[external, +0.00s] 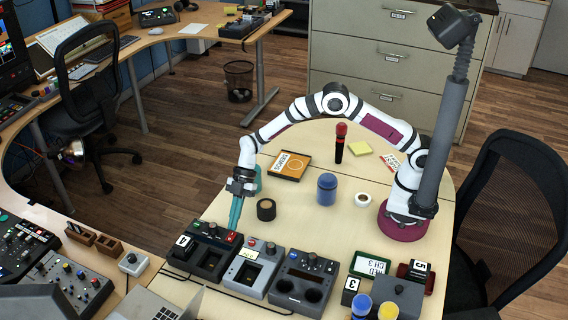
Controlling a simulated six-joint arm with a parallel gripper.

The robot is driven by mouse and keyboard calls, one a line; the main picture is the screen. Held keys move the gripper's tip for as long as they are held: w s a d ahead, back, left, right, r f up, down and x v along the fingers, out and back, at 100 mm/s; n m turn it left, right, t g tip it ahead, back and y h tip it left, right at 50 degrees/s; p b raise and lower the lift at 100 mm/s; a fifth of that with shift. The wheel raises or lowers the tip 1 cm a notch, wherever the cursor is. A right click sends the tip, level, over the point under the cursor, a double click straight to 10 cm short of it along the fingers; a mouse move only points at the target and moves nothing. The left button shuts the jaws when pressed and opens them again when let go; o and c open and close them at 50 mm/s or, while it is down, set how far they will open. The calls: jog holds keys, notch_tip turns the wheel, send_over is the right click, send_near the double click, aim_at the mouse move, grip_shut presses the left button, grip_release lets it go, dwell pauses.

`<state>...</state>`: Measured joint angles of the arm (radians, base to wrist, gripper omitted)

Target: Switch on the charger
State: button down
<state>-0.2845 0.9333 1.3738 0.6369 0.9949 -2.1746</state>
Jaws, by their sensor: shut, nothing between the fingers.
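My gripper (235,225) points down with its teal fingers together and empty. Its tips are at the rear right of a dark box (205,250) with a red and a green marking, at the table's front left; I cannot tell whether they touch it. To its right is a grey box (250,267) with a square well and a yellow label. Right of that is a dark grey unit (303,280) with knobs and two round wells. No box is clearly labelled as the charger, and a switch or its position is too small to make out.
Behind the boxes stand a black roll (266,210), a blue jar (327,189), a white cup (362,200) and a red-topped microphone (340,143). Mid-table has free room.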

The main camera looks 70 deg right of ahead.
jog(key=shift+f, duration=0.4)
jog(key=shift+d+f, duration=0.2)
jog(key=shift+f, duration=0.2)
jog(key=shift+r, duration=0.1)
jog(key=shift+r, duration=0.75)
jog(key=shift+r, duration=0.1)
jog(key=v, duration=1.3)
jog(key=shift+d, duration=0.2)
